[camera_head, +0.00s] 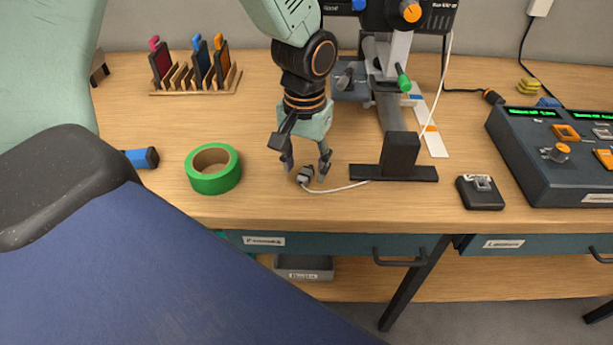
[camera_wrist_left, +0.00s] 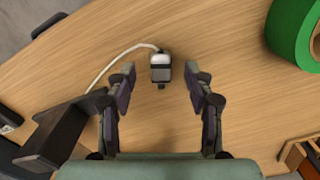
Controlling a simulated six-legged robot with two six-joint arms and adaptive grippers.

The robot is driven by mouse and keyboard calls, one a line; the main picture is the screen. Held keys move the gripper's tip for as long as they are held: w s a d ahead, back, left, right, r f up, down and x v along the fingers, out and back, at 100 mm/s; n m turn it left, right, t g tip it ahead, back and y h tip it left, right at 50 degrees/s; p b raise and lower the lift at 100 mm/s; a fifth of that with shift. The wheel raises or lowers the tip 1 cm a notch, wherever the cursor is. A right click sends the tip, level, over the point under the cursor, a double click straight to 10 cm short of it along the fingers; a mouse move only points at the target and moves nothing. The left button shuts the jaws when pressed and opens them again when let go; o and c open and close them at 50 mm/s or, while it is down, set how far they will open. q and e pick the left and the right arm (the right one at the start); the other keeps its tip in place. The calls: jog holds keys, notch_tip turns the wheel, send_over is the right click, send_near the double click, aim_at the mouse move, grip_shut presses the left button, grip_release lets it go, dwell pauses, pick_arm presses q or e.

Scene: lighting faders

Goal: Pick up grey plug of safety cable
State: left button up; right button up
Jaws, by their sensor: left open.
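The grey plug (camera_head: 306,174) lies on the wooden table, with a white cable (camera_head: 345,187) running from it to the right towards the black stand foot. In the left wrist view the plug (camera_wrist_left: 161,68) shows as a grey and dark block with the cable (camera_wrist_left: 110,62) curving away to the left. My left gripper (camera_head: 306,163) points down over the plug, its fingers open on either side of it. In the wrist view the open fingertips (camera_wrist_left: 161,79) sit left and right of the plug with a gap on both sides. My right gripper is not in view.
A green tape roll (camera_head: 213,169) stands left of the plug. The black stand (camera_head: 399,158) rises close on the right, with a small black block (camera_head: 479,192) beyond it. A fader console (camera_head: 560,150) is at the far right. The table's front edge is near the plug.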

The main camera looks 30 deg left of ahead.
pick_arm(q)
jog(key=shift+w+a+f, duration=0.15)
jog(key=shift+a+f, duration=0.05)
jog(key=shift+f, duration=0.75)
jog(key=shift+d+r, duration=0.25)
jog(key=c, duration=0.3)
jog(key=shift+a, duration=0.2)
jog(key=c, duration=0.5)
jog(key=shift+d, duration=0.15)
grip_shut()
